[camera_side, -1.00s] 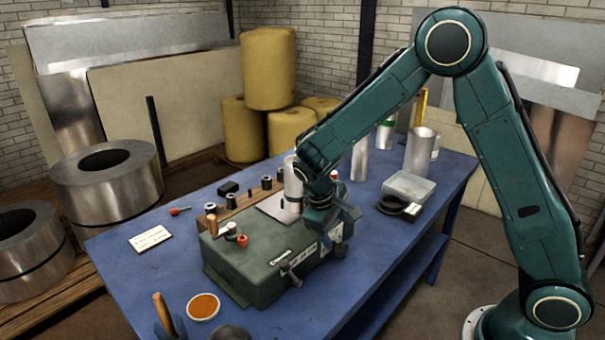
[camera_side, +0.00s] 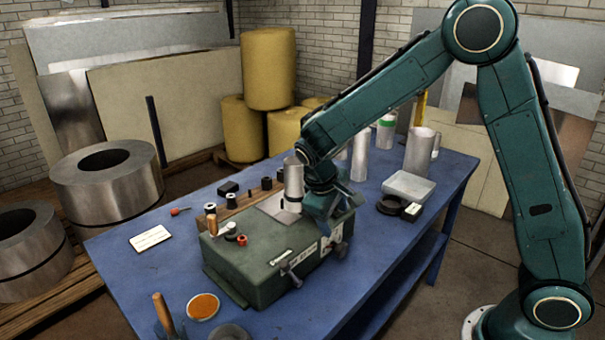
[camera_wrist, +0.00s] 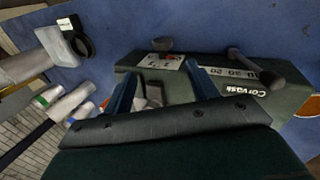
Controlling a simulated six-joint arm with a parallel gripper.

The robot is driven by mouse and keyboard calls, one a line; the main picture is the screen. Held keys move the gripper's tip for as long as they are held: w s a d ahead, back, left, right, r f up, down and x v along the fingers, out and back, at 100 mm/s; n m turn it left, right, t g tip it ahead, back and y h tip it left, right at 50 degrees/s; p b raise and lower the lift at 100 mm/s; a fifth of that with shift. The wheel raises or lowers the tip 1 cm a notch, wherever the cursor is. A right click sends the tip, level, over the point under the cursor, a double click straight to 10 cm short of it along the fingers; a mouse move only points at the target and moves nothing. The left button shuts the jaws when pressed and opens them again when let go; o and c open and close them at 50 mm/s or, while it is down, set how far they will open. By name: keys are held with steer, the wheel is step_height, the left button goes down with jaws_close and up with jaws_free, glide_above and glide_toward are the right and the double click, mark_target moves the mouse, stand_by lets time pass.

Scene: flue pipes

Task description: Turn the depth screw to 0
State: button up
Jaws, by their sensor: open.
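The green machine (camera_side: 262,262) stands on the blue table, with a sleeve-like cylinder (camera_side: 293,186) on its top. Its front has a number strip, also in the wrist view (camera_wrist: 240,72), and a lever with a dark knob (camera_side: 290,270). A small dark knob (camera_side: 341,249) sticks out near a white label (camera_side: 333,238) at the right end; it also shows in the wrist view (camera_wrist: 161,44). I cannot tell which part is the depth screw. My gripper (camera_side: 335,215) is open over the right end. In the wrist view a grey part (camera_wrist: 152,94) lies between the fingers, apparently untouched.
A red knob (camera_side: 241,240) and a wooden-topped handle (camera_side: 210,215) stand on the machine's left end. The front left of the table holds an orange dish (camera_side: 203,306).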

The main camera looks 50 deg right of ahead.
mark_target(344, 245)
steer(key=s+d+m+t+y, duration=0.1)
steer(key=s+d+t+y, duration=0.3)
steer(key=s+d, duration=0.1)
steer(key=shift+s+r+t, duration=0.3)
steer(key=shift+f, duration=0.15)
steer(key=shift+a+x, duration=0.1)
steer(key=shift+x, duration=3.3)
steer(key=shift+a+x, duration=0.15)
steer(key=shift+x, duration=3.25)
steer(key=c, duration=1)
